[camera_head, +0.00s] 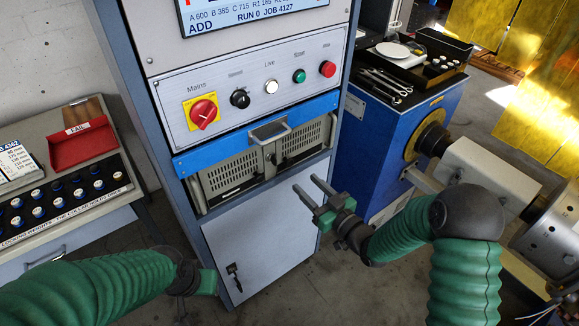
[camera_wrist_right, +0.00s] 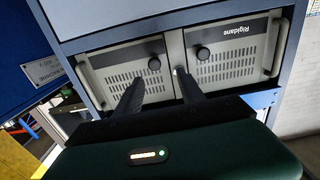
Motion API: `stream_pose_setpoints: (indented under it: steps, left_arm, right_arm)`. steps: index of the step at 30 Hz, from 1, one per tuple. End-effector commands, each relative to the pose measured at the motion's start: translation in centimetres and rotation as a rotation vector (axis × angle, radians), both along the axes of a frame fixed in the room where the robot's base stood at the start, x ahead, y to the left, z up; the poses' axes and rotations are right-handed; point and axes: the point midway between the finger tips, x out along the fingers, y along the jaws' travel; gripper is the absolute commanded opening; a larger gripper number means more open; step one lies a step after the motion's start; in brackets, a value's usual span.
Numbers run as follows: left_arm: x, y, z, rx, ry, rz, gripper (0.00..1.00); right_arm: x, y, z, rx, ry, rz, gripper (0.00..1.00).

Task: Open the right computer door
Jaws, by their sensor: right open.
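The computer (camera_head: 240,170) is a beige-grey rack unit with two vented doors, set in the blue-grey cabinet beneath a blue panel. Its right door (camera_head: 304,142) appears closed. My right gripper (camera_head: 306,183) is open and empty, in front of the cabinet, below and right of the computer. In the wrist view its fingers (camera_wrist_right: 158,92) point at the doors. My left gripper (camera_head: 203,282) is low at left; its fingers are unclear.
A blue panel with a grey handle (camera_head: 269,133) juts out above the doors. A white lower door (camera_head: 262,230) is below. A blue machine (camera_head: 385,150) stands at right, a bench with a red tray (camera_head: 82,146) at left. Floor shows between.

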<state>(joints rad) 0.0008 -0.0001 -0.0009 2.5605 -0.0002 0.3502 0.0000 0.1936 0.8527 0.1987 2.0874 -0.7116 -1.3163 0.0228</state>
Motion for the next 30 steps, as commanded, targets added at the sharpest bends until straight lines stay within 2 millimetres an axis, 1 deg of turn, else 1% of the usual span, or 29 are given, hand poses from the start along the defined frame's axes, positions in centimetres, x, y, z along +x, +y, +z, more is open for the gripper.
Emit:
stream_pose_setpoints:
  steps: [1, 6, 10, 14, 22, 30]
  left_arm:
    - [0.0, 0.0, 0.0, 0.0, 0.0, -0.001, 0.36]
    - [0.0, -0.1, -0.1, -0.001, -0.001, -0.002, 0.36]
    - [0.0, -0.1, -0.1, -0.001, -0.001, -0.002, 0.36]
    - [0.0, -0.1, -0.1, 0.0, -0.001, -0.002, 0.36]
    - [0.0, 0.0, -0.1, 0.0, -0.001, -0.001, 0.36]
    - [0.0, -0.1, -0.1, -0.001, -0.001, -0.002, 0.36]
  right_arm:
    - [1.1, 0.7, 0.0, 0.003, -0.002, 0.0, 0.46]
    - [4.5, 3.2, 0.0, 0.001, -0.002, -0.001, 0.46]
    - [6.4, 4.8, -0.1, -0.001, -0.001, -0.001, 0.46]
    - [7.4, 5.7, -0.1, -0.003, 0.0, -0.002, 0.46]
    - [7.6, 5.5, 0.0, -0.001, 0.001, -0.003, 0.46]
    - [7.6, 5.4, -0.1, -0.001, 0.002, -0.004, 0.11]
